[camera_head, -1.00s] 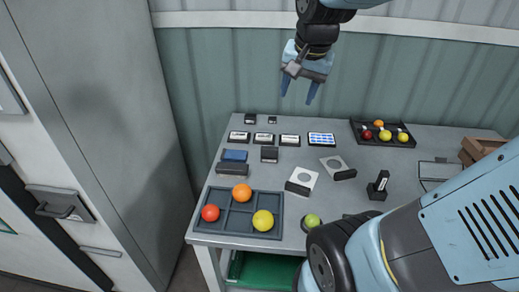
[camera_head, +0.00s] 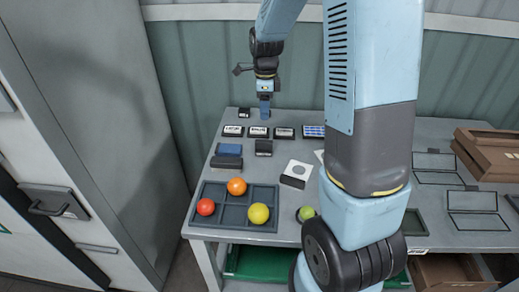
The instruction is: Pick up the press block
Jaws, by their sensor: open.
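My gripper (camera_head: 265,113) points down at the back edge of the grey table, its fingers close together in the picture. It is just right of a small dark block (camera_head: 244,113), and a second small dark block there is hidden behind its fingers. No block carries a readable "press" label, so I cannot tell for sure which is the press block. A blue block (camera_head: 229,150) sits against a dark block (camera_head: 227,163) at the left, and another dark block (camera_head: 264,148) stands to their right. Contact between my gripper and any block cannot be made out.
A row of labelled black cases (camera_head: 258,133) lies just in front of my gripper. A divided tray (camera_head: 205,222) with red, orange and yellow balls is at the front left. My arm covers the table's middle right. Brown wooden boxes (camera_head: 485,150) stand at the right.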

